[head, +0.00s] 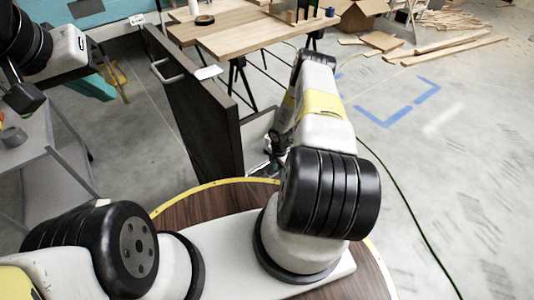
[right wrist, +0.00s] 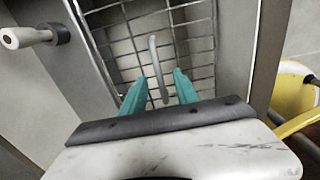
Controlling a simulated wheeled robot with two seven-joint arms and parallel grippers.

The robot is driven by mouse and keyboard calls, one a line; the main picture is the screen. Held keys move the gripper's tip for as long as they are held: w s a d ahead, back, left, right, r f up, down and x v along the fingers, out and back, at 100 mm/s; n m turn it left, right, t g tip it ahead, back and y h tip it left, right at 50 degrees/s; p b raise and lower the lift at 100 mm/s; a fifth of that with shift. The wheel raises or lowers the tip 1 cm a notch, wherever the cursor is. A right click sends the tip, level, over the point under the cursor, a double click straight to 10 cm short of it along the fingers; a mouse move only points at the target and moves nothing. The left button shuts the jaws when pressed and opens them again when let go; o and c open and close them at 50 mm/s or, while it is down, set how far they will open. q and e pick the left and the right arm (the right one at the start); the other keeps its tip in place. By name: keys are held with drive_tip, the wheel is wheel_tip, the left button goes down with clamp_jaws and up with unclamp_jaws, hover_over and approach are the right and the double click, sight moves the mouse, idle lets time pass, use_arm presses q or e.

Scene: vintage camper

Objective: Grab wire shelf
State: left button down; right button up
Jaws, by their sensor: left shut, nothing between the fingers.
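A wire shelf (right wrist: 118,45), a grid of thin metal bars, shows in the right wrist view inside a grey frame. My right gripper (right wrist: 160,84) points at it with its two teal fingers apart. A pale upright bar (right wrist: 157,65) shows between the fingers; I cannot tell whether they touch it. In the head view my right arm reaches away from me, and its gripper is mostly hidden beside the dark panel. My left gripper (head: 98,88) is at the upper left of the head view, its teal fingers shut and empty, away from the shelf.
A dark panel with a metal handle (head: 166,72) stands left of my right arm. A wooden worktop (head: 235,35) is behind it. A grey cart (head: 50,170) is at left. Wood planks (head: 445,46) lie far right; much floor is clear.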

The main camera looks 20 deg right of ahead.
sight(277, 177)
wheel_tip(277, 177, down, 4)
drive_tip(key=shift+r, duration=0.25)
clamp_jaws()
drive_tip(key=shift+r, duration=0.1)
idle(1.2)
